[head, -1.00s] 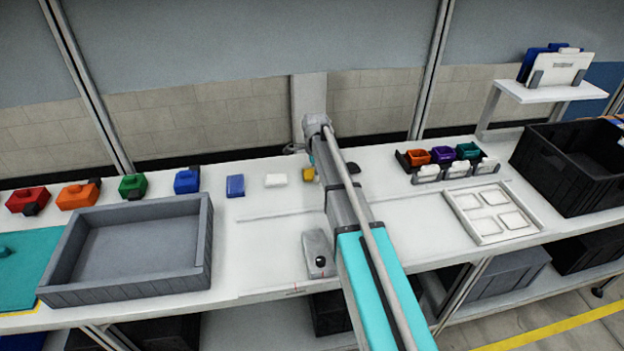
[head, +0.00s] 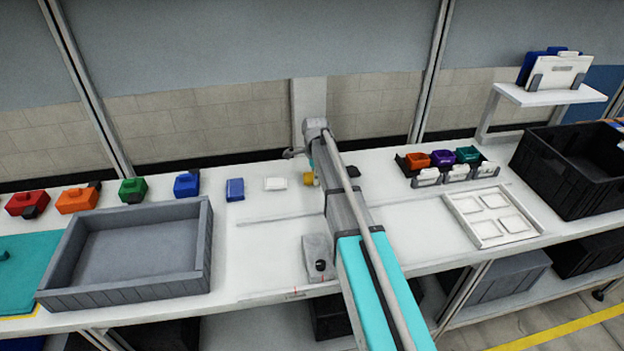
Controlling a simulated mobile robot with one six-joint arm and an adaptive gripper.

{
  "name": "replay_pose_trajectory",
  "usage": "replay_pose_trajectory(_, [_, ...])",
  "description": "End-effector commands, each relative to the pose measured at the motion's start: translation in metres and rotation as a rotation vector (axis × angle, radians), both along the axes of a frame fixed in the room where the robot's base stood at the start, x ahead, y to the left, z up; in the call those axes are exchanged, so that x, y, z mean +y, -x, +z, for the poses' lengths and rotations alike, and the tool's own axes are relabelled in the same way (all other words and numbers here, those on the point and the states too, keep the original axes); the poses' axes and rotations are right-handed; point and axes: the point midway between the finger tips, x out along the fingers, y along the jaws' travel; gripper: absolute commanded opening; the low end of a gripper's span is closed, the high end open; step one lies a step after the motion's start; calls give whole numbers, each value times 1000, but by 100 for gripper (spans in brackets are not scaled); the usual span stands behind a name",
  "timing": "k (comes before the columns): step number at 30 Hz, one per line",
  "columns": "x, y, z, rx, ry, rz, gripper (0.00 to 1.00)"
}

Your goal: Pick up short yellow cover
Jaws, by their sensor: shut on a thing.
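The short yellow cover (head: 308,179) shows in the head view as a small patch at the left edge of my arm, near the back of the white table. My gripper (head: 312,170) is shut on it, mostly hidden behind my own forearm. The fingers cannot be made out. The right part of the cover is hidden too, and I cannot tell whether it is clear of the table.
A white cover (head: 275,184) and a blue cover (head: 235,189) lie to the left. A black piece (head: 353,170) lies just right of my arm. A grey tray (head: 205,240) stands left, a white pocketed tray (head: 530,230) right.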

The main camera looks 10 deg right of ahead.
Motion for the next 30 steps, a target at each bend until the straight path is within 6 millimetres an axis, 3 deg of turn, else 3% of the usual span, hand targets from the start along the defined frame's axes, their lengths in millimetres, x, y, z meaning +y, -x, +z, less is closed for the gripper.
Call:
replay_pose_trajectory(16, [0,0,10,0,0,0,43])
replay_pose_trajectory(25, [1,0,36,0,0,1,43])
replay_pose_trajectory(30, [-4,18,56,0,0,0,43])
